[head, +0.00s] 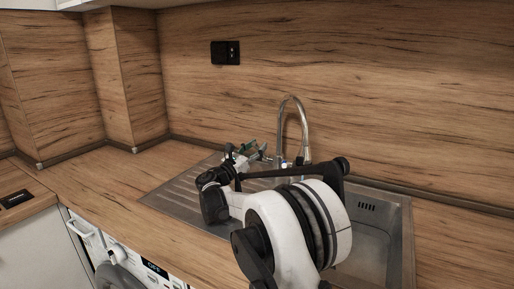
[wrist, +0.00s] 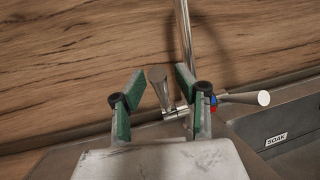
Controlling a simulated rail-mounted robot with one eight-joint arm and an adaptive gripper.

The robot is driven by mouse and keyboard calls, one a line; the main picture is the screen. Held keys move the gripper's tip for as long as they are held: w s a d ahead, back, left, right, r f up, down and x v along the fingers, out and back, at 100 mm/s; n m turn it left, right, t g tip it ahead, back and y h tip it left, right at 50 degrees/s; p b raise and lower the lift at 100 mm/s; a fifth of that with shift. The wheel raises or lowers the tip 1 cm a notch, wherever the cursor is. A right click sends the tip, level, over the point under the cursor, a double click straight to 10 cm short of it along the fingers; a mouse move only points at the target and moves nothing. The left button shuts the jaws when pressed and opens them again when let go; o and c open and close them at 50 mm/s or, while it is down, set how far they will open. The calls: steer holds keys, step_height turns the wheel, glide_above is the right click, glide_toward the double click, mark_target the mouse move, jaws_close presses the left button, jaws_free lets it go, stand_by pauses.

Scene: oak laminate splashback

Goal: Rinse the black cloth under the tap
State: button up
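The tap (head: 293,108) is a tall chrome gooseneck at the back of the sink; its pipe (wrist: 184,30) rises in the wrist view. My gripper (head: 245,149) is beside the tap's base, to its left in the head view. In the wrist view my gripper (wrist: 160,84) has its green-padded fingers apart. A chrome lever (wrist: 157,84) shows between them in the picture; whether it touches a pad I cannot tell. A second chrome lever (wrist: 246,98), by red and blue marks, points right. No black cloth is visible in either view. My arm hides part of the sink.
The steel sink basin (head: 401,225) is at the right; its wall in the wrist view bears a "SOAK" label (wrist: 276,140). A ribbed drainboard (head: 180,192) lies left. The wooden splashback (head: 390,100) rises close behind the tap. The counter (head: 105,180) at left is clear.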

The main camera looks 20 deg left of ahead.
steer(key=s+a, duration=0.2)
steer(key=s, duration=0.5)
steer(key=s+a, duration=0.3)
steer(key=s, duration=0.4)
steer(key=shift+f, duration=0.4)
steer(key=o, duration=1)
